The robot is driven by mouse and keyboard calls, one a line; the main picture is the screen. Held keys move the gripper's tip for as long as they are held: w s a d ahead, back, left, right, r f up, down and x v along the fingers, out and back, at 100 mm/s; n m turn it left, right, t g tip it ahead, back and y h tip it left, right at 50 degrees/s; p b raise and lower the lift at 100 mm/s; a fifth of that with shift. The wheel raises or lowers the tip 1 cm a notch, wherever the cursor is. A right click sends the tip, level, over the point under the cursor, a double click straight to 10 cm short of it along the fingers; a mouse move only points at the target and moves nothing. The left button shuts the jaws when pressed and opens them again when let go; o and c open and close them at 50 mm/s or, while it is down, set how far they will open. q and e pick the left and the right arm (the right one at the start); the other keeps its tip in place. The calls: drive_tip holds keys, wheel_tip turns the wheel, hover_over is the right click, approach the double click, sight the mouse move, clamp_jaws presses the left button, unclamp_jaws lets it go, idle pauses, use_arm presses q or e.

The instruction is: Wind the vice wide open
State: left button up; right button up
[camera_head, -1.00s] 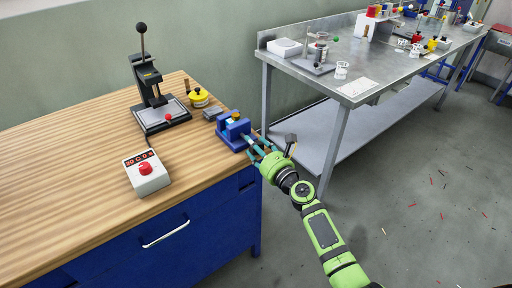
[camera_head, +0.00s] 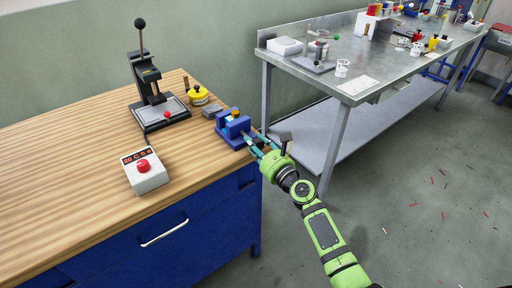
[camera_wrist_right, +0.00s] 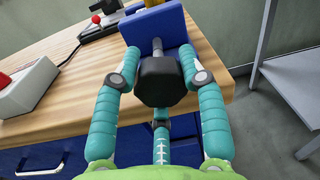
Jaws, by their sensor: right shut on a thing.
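The blue vice (camera_head: 232,128) sits at the right edge of the wooden bench. In the right wrist view its blue body (camera_wrist_right: 157,28) is at the top, with a grey spindle running out of it toward me. The spindle ends in a dark, faceted knob (camera_wrist_right: 162,82). My right gripper (camera_head: 262,143) reaches in from the bench's right side. In the right wrist view its teal fingers (camera_wrist_right: 162,76) are shut on the knob, one on each side. The gap between the vice jaws is too small to judge. My left gripper is not in view.
On the wooden bench (camera_head: 85,150) stand a black lever press (camera_head: 150,85), a yellow round container (camera_head: 198,95), a small grey block (camera_head: 212,110) and a white box with a red button (camera_head: 146,172). A steel table (camera_head: 375,75) stands to the right. The bench's front left is clear.

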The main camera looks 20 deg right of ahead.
drive_tip(key=n+b, duration=0.1)
drive_tip(key=n, duration=0.1)
drive_tip(key=n+b, duration=0.1)
drive_tip(key=shift+r+n, duration=0.2)
drive_tip(key=shift+n, duration=0.2)
drive_tip(key=n+b, duration=0.1)
drive_tip(key=n, duration=0.2)
drive_tip(key=shift+n+y+b, duration=0.4)
drive_tip(key=n+b, duration=0.1)
drive_tip(key=n, duration=0.3)
drive_tip(key=shift+b, duration=0.35)
drive_tip(key=n+b, duration=0.1)
drive_tip(key=n, duration=0.2)
drive_tip(key=shift+n+y, duration=0.3)
drive_tip(key=shift+n, duration=0.1)
drive_tip(key=n+b, duration=0.2)
drive_tip(key=n, duration=0.3)
drive_tip(key=shift+a+f+n+y, duration=0.1)
drive_tip(key=shift+f+n+y, duration=0.05)
drive_tip(key=shift+n+y, duration=0.2)
drive_tip(key=n, duration=0.4)
drive_tip(key=shift+f+n, duration=0.1)
drive_tip(key=shift+n, duration=0.25)
drive_tip(key=shift+f+n, duration=0.2)
drive_tip(key=shift+n, duration=0.2)
